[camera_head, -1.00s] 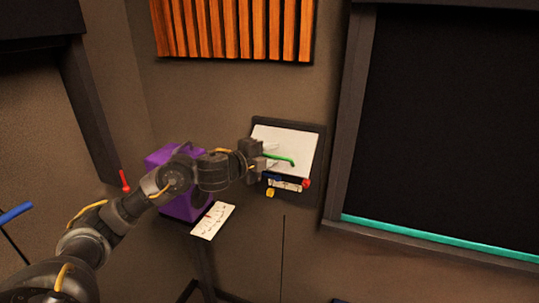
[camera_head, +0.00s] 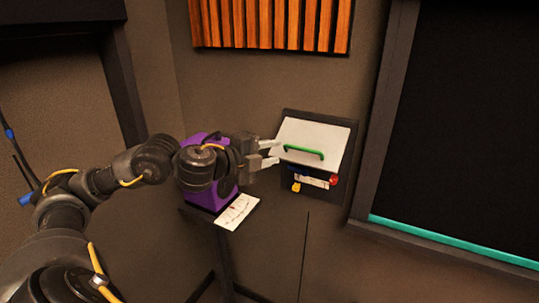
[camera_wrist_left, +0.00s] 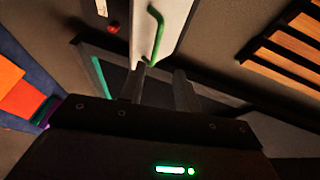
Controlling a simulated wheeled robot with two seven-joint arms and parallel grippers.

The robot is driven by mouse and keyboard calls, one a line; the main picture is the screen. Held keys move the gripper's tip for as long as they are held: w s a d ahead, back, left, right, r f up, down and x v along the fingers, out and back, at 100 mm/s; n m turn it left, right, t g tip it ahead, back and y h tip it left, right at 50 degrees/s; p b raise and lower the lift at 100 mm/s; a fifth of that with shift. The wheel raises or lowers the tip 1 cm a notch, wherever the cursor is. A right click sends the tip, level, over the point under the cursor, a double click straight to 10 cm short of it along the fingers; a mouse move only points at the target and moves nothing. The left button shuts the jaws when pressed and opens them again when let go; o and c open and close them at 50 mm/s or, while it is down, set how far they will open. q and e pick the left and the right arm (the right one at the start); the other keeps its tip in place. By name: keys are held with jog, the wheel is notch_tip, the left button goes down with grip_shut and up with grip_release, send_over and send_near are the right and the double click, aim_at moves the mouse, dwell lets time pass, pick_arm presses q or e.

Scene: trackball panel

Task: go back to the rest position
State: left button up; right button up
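The wall panel (camera_head: 343,192) has a dark frame, a white cover (camera_head: 328,135) and a green handle (camera_head: 305,151) on that cover. Below the cover I see a red knob (camera_head: 334,180) and a yellow part (camera_head: 296,187). My left gripper (camera_head: 273,152) is just left of the panel, its two pale fingers apart with nothing between them. In the left wrist view, my fingers (camera_wrist_left: 160,90) are also spread, and the green handle (camera_wrist_left: 154,35) is beyond them, clear of both. My right gripper is not in view.
A purple box (camera_head: 205,199) stands behind my left arm, partly hidden by it. A white gauge card (camera_head: 237,211) sits below it. Orange slats (camera_head: 270,25) are on the wall above. A dark window-like frame with a teal sill (camera_head: 450,240) is at right.

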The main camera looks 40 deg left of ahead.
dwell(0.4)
pick_arm(q)
jog(key=s+d+f+n+g+y, duration=0.1)
jog(key=s+d+f+n, duration=0.2)
jog(key=f, duration=0.6)
jog(key=s+d+f+n+g+y, duration=0.15)
jog(key=f+n, duration=0.25)
jog(key=f, duration=0.5)
jog(key=s+d+f+n+g+y, duration=0.15)
jog(key=s+f+n, duration=0.25)
jog(key=f, duration=0.4)
jog(key=s+d+f+n+g, duration=0.35)
jog(key=s+f, duration=0.35)
jog(key=s, duration=0.3)
jog(key=s+d+f+n+g, duration=0.3)
jog(key=s+f+g, duration=0.3)
jog(key=s, duration=0.4)
notch_tip(320, 180, down, 29)
jog(key=b, duration=0.3)
jog(key=s+a+f+g+b, duration=0.1)
jog(key=s+a+f+b, duration=0.1)
jog(key=s+f, duration=1.5)
notch_tip(320, 180, down, 2)
jog(key=shift+s+a, duration=0.25)
jog(key=shift+a, duration=0.3)
